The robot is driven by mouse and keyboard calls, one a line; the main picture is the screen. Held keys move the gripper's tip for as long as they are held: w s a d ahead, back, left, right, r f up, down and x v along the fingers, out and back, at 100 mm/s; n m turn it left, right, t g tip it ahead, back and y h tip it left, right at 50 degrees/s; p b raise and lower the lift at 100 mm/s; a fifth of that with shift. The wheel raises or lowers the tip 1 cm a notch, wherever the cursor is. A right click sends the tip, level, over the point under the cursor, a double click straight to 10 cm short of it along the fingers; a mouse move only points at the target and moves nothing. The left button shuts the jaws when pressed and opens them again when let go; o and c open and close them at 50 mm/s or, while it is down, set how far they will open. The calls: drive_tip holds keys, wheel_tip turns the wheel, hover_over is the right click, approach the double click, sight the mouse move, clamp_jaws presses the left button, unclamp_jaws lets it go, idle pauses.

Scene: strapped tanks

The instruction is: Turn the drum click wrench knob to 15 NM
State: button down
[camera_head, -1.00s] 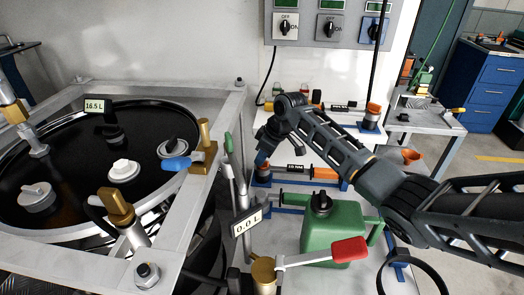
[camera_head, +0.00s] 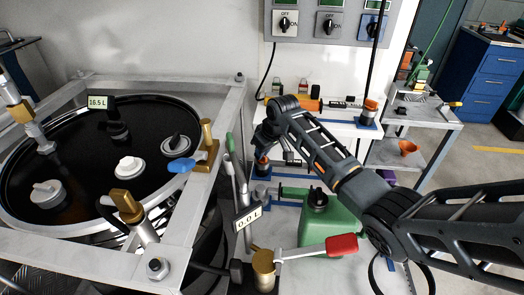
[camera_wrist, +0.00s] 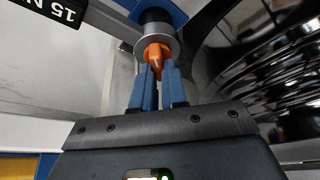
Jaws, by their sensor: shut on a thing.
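The wrench's orange knob (camera_wrist: 155,54) sits in a grey collar at the end of the wrench, beside a dark blue part. My gripper (camera_wrist: 157,78) has its two blue fingers shut on the knob. My arm hides most of that wrench. The knob's exact setting cannot be read.
Another orange-handled wrench (camera_head: 335,104) lies at the back of the bench. A green can (camera_head: 328,228) stands in front. The framed tank (camera_head: 95,165) is left of my gripper, with a green-handled lever (camera_head: 230,145) between. A red-handled valve (camera_head: 340,244) is at the front.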

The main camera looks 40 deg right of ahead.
drive_tip(key=c, duration=1.2)
unclamp_jaws()
drive_tip(key=shift+o, duration=0.2)
drive_tip(key=v, duration=0.7)
drive_tip(key=shift+s+r, duration=0.2)
drive_tip(key=shift+r, duration=0.15)
